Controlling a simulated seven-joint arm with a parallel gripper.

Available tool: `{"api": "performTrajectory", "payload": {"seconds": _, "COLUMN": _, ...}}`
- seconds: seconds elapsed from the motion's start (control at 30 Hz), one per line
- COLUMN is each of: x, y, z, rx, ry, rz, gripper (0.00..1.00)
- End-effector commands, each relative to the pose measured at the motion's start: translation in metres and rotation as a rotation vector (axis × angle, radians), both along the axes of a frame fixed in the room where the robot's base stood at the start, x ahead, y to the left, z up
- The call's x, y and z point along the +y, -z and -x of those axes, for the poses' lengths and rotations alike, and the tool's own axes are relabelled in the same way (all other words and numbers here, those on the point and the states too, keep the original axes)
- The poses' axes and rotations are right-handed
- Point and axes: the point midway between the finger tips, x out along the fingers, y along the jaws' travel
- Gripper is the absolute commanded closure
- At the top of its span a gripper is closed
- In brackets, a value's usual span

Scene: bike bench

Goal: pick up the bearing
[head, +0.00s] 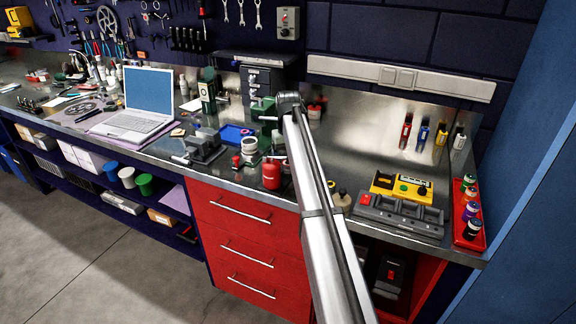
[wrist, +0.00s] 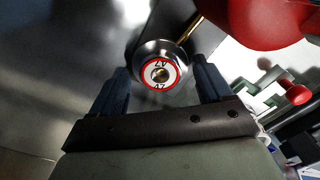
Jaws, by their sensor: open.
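In the wrist view, a round metal part with a red ring, a white lettered face and a dark centre, which looks like the bearing (wrist: 161,74), lies on the shiny bench top. My gripper (wrist: 161,80) is open, with one dark finger to the left of the bearing and one to the right. Gaps show between the fingers and the bearing, and nothing is held. Whether the fingertips are level with it I cannot tell. In the head view my arm crosses the bench, and I cannot make out the gripper or the bearing there.
A large red object (wrist: 250,20) is close above right of the bearing in the wrist view, with a brass-coloured rod (wrist: 188,28) beside it. The head view shows a red can (head: 271,175), a laptop (head: 140,105), and a grey tray (head: 400,214) on the bench.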

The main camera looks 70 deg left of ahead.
Motion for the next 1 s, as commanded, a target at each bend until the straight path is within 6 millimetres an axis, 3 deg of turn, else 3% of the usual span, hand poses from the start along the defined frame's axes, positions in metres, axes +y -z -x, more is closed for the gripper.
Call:
{"api": "performTrajectory", "payload": {"seconds": 0.1, "x": 0.0001, "y": -0.0003, "z": 0.0000, "rx": 0.000, "ry": 0.000, "rz": 0.000, "gripper": 0.21}}
{"api": "performTrajectory", "payload": {"seconds": 0.83, "x": 0.0002, "y": -0.0007, "z": -0.0001, "rx": 0.000, "ry": 0.000, "rz": 0.000, "gripper": 0.91}}
{"api": "performTrajectory", "payload": {"seconds": 1.0, "x": 0.0002, "y": -0.0010, "z": -0.0001, "rx": 0.000, "ry": 0.000, "rz": 0.000, "gripper": 0.92}}
